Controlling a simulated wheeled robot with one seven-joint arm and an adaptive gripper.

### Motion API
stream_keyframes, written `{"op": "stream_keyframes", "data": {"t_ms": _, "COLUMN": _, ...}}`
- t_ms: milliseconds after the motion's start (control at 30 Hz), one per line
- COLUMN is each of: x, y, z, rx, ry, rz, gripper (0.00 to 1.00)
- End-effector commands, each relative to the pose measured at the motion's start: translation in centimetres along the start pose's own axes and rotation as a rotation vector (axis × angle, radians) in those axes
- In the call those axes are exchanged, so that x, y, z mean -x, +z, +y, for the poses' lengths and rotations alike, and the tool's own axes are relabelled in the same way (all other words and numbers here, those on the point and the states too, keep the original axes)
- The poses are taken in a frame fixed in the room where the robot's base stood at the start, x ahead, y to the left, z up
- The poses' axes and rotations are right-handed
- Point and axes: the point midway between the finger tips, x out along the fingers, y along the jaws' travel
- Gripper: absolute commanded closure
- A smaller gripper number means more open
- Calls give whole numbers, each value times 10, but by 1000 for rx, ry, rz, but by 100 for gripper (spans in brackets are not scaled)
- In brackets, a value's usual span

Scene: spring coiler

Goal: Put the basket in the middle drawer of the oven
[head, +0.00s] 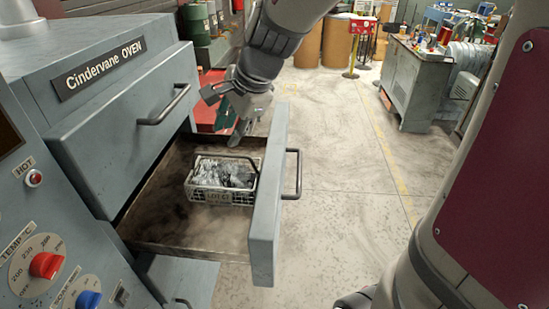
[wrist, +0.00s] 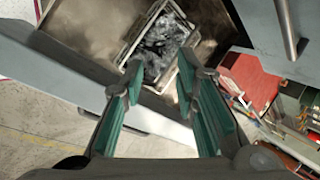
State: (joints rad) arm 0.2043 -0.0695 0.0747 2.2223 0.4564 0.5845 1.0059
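The wire basket (head: 212,196) sits upright on the floor of the pulled-out drawer (head: 172,226). It holds shiny metal pieces, has a dark handle bar, and carries a tag on its front. This drawer lies between an upper and a lower front of the grey oven (head: 62,118). My gripper (head: 239,135) is above the drawer, near its far side, pointing down. The wrist view shows my gripper (wrist: 162,78) with green-padded fingers apart and nothing between them. The basket (wrist: 136,38) lies beyond the fingertips there, apart from them as far as I can tell.
The upper drawer (head: 128,128) is shut and its handle (head: 165,105) sticks out above the open one. The open drawer's front (head: 265,222) and handle (head: 297,174) jut into the aisle. A red object (head: 207,95) stands behind. The floor (head: 330,170) at right is clear.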

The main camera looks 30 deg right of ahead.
Motion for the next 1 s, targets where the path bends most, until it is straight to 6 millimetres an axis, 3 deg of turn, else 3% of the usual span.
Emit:
{"op": "stream_keyframes", "data": {"t_ms": 33, "x": 21, "y": 11, "z": 12, "rx": 148, "ry": -2, "rz": 10, "gripper": 72}}
{"op": "stream_keyframes", "data": {"t_ms": 200, "x": 72, "y": 31, "z": 62, "rx": 648, "ry": 32, "rz": 49, "gripper": 72}}
{"op": "stream_keyframes", "data": {"t_ms": 333, "x": 103, "y": 38, "z": 102, "rx": 1001, "ry": 68, "rz": 83, "gripper": 72}}
{"op": "stream_keyframes", "data": {"t_ms": 500, "x": 127, "y": 35, "z": 144, "rx": 1338, "ry": 120, "rz": 118, "gripper": 72}}
{"op": "stream_keyframes", "data": {"t_ms": 700, "x": 136, "y": 32, "z": 164, "rx": 1501, "ry": 154, "rz": 135, "gripper": 72}}
{"op": "stream_keyframes", "data": {"t_ms": 1000, "x": 136, "y": 32, "z": 164, "rx": 1510, "ry": 156, "rz": 135, "gripper": 72}}
